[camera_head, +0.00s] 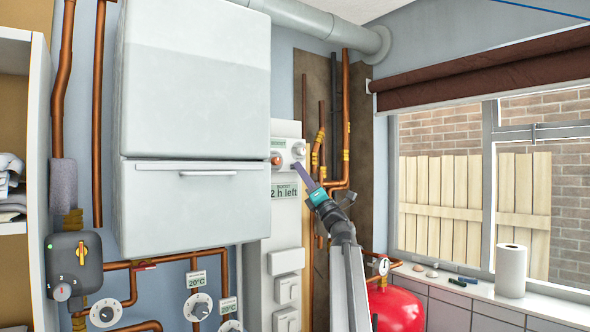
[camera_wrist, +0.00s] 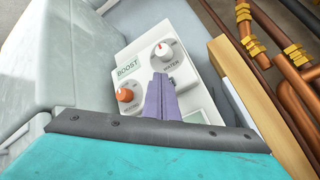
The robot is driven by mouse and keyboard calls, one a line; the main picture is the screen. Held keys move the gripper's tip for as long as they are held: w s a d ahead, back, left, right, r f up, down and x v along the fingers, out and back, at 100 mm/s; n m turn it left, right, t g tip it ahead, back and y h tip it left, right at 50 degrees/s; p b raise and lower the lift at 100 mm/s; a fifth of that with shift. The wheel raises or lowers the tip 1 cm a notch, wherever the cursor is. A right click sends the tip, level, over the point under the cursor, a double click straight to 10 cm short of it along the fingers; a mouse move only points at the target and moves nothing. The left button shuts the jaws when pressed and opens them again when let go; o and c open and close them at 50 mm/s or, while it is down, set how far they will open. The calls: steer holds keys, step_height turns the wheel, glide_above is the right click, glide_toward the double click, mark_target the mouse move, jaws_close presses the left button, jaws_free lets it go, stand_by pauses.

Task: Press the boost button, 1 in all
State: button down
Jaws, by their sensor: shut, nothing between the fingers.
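The boost button is an orange round cap (camera_wrist: 125,95) on a white control panel (camera_wrist: 140,60), below the printed word BOOST. In the head view the orange cap (camera_head: 277,160) sits at the panel's left. A white knob (camera_wrist: 164,50) marked WATER is at its upper right in the wrist view. My gripper (camera_wrist: 160,78) is shut and empty, its purple fingers pointing at the panel to the right of the orange cap and below the white knob. In the head view my gripper (camera_head: 297,166) is just below the white knob. I cannot tell whether the fingertips touch the panel.
A display (camera_head: 285,191) reading "2 h left" is below the panel. A large white boiler (camera_head: 195,120) stands close on the left. Copper pipes (camera_head: 345,120) run on the right. A red tank (camera_head: 398,308) and a windowsill with a paper roll (camera_head: 511,270) are lower right.

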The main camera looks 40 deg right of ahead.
steer(key=shift+s, duration=0.15)
steer(key=shift+s+a+b, duration=0.1)
steer(key=shift+s+b, duration=0.2)
steer(key=shift+s, duration=0.35)
stand_by(0.4)
steer(key=s, duration=0.5)
steer(key=shift+a+b, duration=0.3)
steer(key=shift+f, duration=0.1)
stand_by(0.9)
